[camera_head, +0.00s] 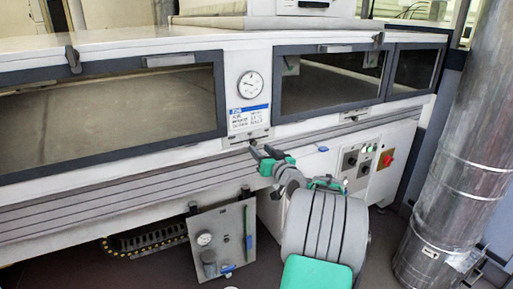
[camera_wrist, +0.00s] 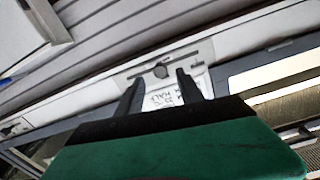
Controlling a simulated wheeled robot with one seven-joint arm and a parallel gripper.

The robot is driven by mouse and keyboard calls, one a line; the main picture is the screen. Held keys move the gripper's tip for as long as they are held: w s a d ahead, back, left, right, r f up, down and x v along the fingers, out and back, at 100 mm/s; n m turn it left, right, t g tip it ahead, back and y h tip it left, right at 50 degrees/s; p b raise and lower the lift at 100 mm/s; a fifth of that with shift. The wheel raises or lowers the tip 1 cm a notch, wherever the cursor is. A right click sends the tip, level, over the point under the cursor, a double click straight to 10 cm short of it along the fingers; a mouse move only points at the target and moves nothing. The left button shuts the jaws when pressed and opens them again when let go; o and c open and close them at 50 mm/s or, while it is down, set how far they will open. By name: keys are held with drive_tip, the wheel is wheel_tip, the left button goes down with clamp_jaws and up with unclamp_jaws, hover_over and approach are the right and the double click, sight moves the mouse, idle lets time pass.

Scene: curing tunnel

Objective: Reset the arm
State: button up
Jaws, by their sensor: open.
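My gripper (camera_head: 262,153) is at the end of my arm, in front of the white tunnel body (camera_head: 236,160), just below the label plate (camera_head: 249,118) under the round gauge (camera_head: 250,85). In the wrist view my gripper (camera_wrist: 160,82) shows two dark fingers standing apart with nothing between them. I cannot tell whether the fingertips touch the plate.
Framed windows (camera_head: 110,112) lie to the left and right of the gauge. A control panel (camera_head: 362,162) with a red knob (camera_head: 387,159) is right of my arm. A thick metal duct (camera_head: 455,150) stands at the far right. A panel with a small gauge (camera_head: 222,240) stands low, left of my arm.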

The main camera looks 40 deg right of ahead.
drive_tip(key=v, duration=0.4)
drive_tip(key=shift+w, duration=0.1)
drive_tip(key=w+a+r+n+g+y+p, duration=0.1)
drive_tip(key=a+g+y+p, duration=0.15)
drive_tip(key=a, duration=0.55)
drive_tip(key=w+a+r+n+g+y+p, duration=0.15)
drive_tip(key=a+p, duration=0.25)
drive_tip(key=a, duration=0.4)
drive_tip(key=a+r+n+g+y+p, duration=0.15)
drive_tip(key=a+p, duration=0.25)
drive_tip(key=a, duration=0.4)
drive_tip(key=s+a+g+p, duration=0.4)
drive_tip(key=s+a, duration=0.3)
drive_tip(key=s, duration=0.4)
drive_tip(key=s+a+r+g+h+p, duration=0.1)
drive_tip(key=s+a+g+p, duration=0.3)
drive_tip(key=s+a, duration=0.3)
drive_tip(key=s+g, duration=0.1)
drive_tip(key=s, duration=0.3)
drive_tip(key=shift+s+a+n, duration=0.25)
drive_tip(key=shift+a+n, duration=0.05)
